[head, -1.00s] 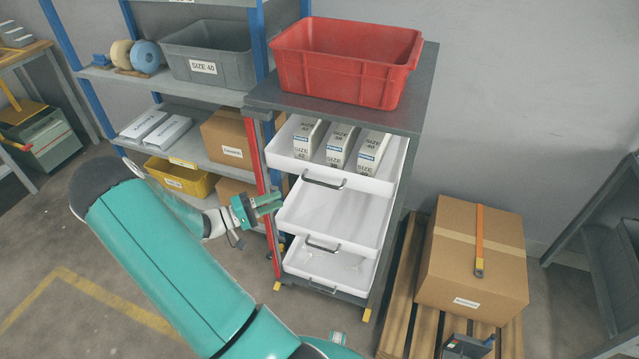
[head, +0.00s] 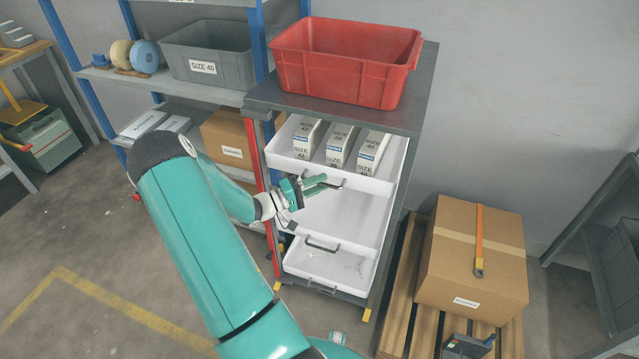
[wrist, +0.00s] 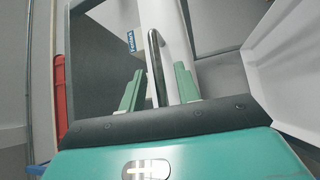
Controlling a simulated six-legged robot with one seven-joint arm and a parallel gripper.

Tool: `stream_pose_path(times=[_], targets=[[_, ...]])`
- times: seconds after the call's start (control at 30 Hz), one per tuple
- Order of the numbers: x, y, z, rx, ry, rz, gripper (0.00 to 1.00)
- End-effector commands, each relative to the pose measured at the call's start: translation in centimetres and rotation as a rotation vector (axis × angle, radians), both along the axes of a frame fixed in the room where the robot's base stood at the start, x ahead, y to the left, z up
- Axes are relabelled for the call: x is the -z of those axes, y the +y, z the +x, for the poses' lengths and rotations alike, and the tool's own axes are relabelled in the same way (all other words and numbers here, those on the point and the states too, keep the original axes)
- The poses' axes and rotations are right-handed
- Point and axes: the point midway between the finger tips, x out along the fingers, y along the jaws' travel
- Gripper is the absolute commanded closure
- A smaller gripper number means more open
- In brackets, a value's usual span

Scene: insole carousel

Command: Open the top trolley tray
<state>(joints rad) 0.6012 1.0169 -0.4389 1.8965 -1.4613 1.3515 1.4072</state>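The top trolley tray (head: 376,185) is white, holds several labelled boxes, and sits under the trolley's dark top. Its boxes and inside show above the front wall. Its dark bar handle is partly covered by my gripper (head: 317,184) in the head view. In the wrist view, the handle (wrist: 156,62) shows as a grey bar running between the two green fingers of my gripper (wrist: 158,82). The fingers are apart, with a gap on each side of the bar. Whether the bar is fully inside their reach is hard to tell.
Two lower white trays, the middle one (head: 345,219) and the bottom one (head: 325,266), sit below. A red crate (head: 340,65) stands on the trolley. A cardboard box (head: 470,255) on a pallet stands to the right. A shelf rack stands behind on the left.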

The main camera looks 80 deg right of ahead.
Motion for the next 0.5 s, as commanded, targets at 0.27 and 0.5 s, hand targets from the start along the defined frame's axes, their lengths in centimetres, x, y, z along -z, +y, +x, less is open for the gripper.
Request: stream_pose_path(times=[0.27,0.5], targets=[[-0.09,-0.41,-0.46,-0.001,0.0,0.0,0.68],[-0.09,-0.39,-0.45,-0.001,0.0,0.0,0.99]])
